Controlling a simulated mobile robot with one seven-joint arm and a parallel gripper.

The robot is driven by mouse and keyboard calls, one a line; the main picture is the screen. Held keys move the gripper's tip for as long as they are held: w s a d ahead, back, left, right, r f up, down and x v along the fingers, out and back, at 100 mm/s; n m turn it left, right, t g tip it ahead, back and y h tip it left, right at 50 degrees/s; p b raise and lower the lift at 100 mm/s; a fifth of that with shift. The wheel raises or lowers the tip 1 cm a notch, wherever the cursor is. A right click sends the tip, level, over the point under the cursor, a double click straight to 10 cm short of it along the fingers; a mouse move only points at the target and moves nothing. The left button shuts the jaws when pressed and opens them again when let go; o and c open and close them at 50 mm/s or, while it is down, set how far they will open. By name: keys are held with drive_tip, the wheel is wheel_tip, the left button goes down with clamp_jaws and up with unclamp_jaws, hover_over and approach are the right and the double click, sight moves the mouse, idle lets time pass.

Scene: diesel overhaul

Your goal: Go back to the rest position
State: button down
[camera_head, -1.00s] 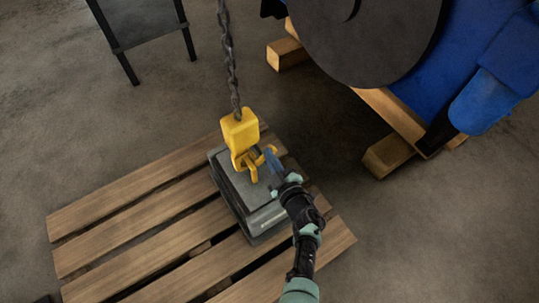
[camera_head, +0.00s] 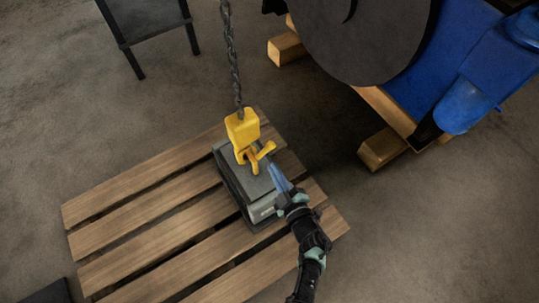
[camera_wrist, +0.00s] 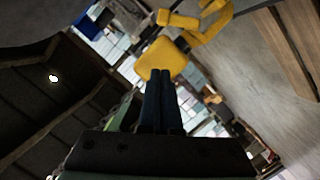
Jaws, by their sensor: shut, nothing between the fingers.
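My gripper (camera_head: 275,171) is shut and empty. In the head view its fingertips are close to the right of the yellow hook (camera_head: 246,137), over the grey block (camera_head: 232,181). The hook hangs from a dark chain (camera_head: 232,62), with its lower part at the block's top. In the wrist view my closed fingers (camera_wrist: 160,78) point toward the yellow hook block (camera_wrist: 162,61). I cannot tell from the views whether the hook is fastened to the grey block.
The grey block stands on a wooden pallet (camera_head: 143,200). A large blue engine (camera_head: 462,65) with a dark round wheel (camera_head: 362,38) rests on wooden beams (camera_head: 383,149) at upper right. A dark-legged stand (camera_head: 147,22) is at upper left. Bare floor lies around the pallet.

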drive_tip(key=shift+s+d, duration=0.2)
drive_tip(key=shift+s, duration=0.2)
idle(0.3)
